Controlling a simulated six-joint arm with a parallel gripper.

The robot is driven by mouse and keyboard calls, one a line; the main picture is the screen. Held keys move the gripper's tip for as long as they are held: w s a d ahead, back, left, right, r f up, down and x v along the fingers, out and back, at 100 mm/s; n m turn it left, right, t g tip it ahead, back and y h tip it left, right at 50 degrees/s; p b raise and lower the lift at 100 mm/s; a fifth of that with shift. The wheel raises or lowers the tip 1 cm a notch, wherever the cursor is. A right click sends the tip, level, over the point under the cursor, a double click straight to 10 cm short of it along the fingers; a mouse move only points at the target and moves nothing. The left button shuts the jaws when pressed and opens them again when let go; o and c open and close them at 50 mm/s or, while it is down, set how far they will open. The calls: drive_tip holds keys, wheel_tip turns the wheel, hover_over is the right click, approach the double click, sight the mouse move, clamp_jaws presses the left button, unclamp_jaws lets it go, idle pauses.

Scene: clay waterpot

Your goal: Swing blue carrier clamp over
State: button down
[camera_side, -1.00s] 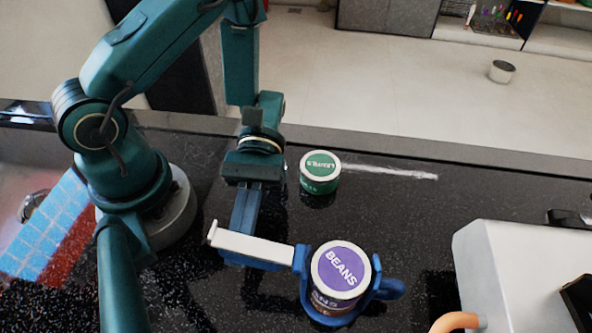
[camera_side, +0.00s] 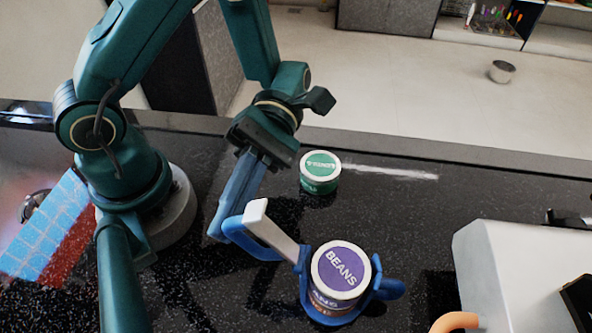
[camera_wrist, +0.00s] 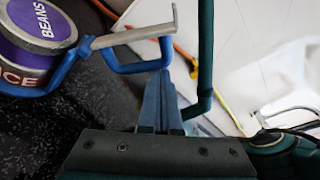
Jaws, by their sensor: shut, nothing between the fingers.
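The blue carrier (camera_side: 388,289) stands on the black counter, its ring around a can with a purple BEANS lid (camera_side: 340,268). A pale bar with a short end tab (camera_side: 270,228) and a blue loop (camera_side: 240,232) extend from the carrier's left side. The bar is angled up from the carrier. My gripper (camera_side: 222,228) is shut and empty, tilted, with its tips at the outer end of the blue loop.
A green-lidded can (camera_side: 320,173) stands behind the carrier, near my wrist. A white appliance (camera_side: 520,265) is at the right. Blue tiles (camera_side: 45,235) lie at the left. The counter between the green can and the appliance is clear.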

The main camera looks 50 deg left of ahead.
drive_tip(key=shift+n+g, duration=0.3)
drive_tip(key=shift+n, duration=0.6)
drive_tip(key=w+d+r, duration=0.1)
drive_tip(key=w+d, duration=0.1)
drive_tip(key=w+d+r, duration=0.2)
drive_tip(key=w+d, duration=0.1)
drive_tip(key=w+d+r, duration=0.1)
drive_tip(key=w+d, duration=0.1)
drive_tip(key=shift+w+d+r, duration=0.15)
drive_tip(key=shift+r, duration=0.1)
drive_tip(key=n, duration=0.1)
drive_tip(key=w+d+f+n, duration=0.1)
drive_tip(key=n, duration=0.1)
drive_tip(key=shift+w+d+g, duration=0.3)
drive_tip(key=n, duration=0.1)
drive_tip(key=w+d+f+n, duration=0.1)
drive_tip(key=shift+f+n+g, duration=0.2)
drive_tip(key=shift+n+g, duration=0.1)
drive_tip(key=shift+n, duration=0.1)
drive_tip(key=shift+w+d+f+n, duration=0.25)
drive_tip(key=shift+f+n, duration=0.1)
drive_tip(key=shift+n, duration=0.25)
drive_tip(key=shift+f, duration=0.1)
drive_tip(key=shift+s, duration=0.1)
